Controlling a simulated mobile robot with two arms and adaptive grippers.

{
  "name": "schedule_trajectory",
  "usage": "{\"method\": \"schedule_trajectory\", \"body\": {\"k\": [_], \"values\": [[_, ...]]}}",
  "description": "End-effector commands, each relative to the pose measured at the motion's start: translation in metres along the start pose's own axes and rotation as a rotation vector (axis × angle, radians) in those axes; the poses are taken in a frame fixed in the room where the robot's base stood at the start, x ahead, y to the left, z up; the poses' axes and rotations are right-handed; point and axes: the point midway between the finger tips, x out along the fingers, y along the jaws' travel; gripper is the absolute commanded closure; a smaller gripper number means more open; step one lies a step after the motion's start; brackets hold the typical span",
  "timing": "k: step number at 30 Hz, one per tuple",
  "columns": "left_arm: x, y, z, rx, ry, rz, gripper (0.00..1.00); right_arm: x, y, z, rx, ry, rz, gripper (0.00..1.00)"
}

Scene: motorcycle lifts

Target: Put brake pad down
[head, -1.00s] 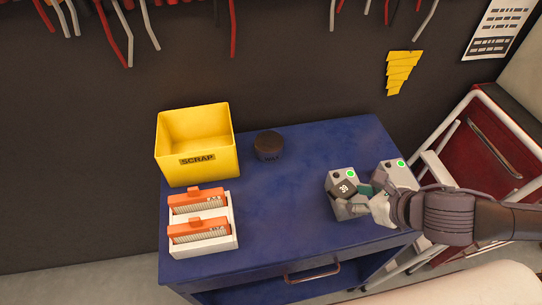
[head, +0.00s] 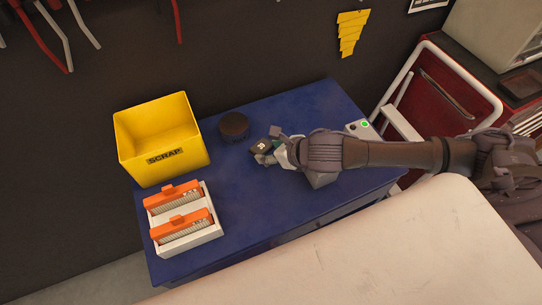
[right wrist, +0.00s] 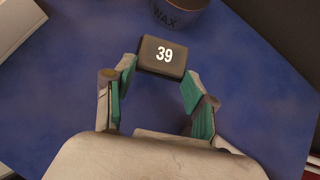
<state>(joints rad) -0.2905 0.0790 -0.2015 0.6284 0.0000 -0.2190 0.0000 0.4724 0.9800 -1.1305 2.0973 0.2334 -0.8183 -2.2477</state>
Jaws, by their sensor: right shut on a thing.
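The brake pad (head: 259,145) is a small dark block with a white number; in the right wrist view it reads 39 on the pad (right wrist: 161,57). My right gripper (head: 268,152) is shut on it, with the teal-lined fingertips (right wrist: 157,65) at its two sides. The pad shows over the blue cart top; its height above the surface is hard to tell. My left gripper is not in view.
A yellow SCRAP bin (head: 160,140) and a white tray (head: 216,232) with orange-topped items stand at the cart's left. A round dark WAX tin (head: 234,126) is just behind the pad. Grey devices (head: 357,128) are at the right, partly hidden by my arm. The blue cart top (head: 240,195) is clear in the middle.

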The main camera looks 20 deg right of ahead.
Motion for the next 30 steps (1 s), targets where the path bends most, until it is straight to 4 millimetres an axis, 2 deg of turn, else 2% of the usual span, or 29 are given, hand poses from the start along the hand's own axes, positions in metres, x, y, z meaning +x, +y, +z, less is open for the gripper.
{"method": "schedule_trajectory", "body": {"k": [9,20,21,22,23,30], "values": [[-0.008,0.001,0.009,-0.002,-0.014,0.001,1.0,0.027,0.0,-0.027,0.001,0.001,0.0,0.83],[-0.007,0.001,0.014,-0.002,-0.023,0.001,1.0,0.03,0.0,-0.03,0.0,0.0,0.0,0.83],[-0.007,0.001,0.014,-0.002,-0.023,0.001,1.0,0.03,0.0,-0.031,0.0,0.001,0.0,0.43],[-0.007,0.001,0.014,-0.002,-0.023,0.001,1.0,0.03,0.0,-0.03,0.0,0.0,0.0,0.38],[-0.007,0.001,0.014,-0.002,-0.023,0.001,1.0,0.03,0.0,-0.03,0.0,0.001,0.0,0.34],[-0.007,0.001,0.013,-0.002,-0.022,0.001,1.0,0.03,0.0,-0.03,0.0,0.001,0.0,0.34]]}}
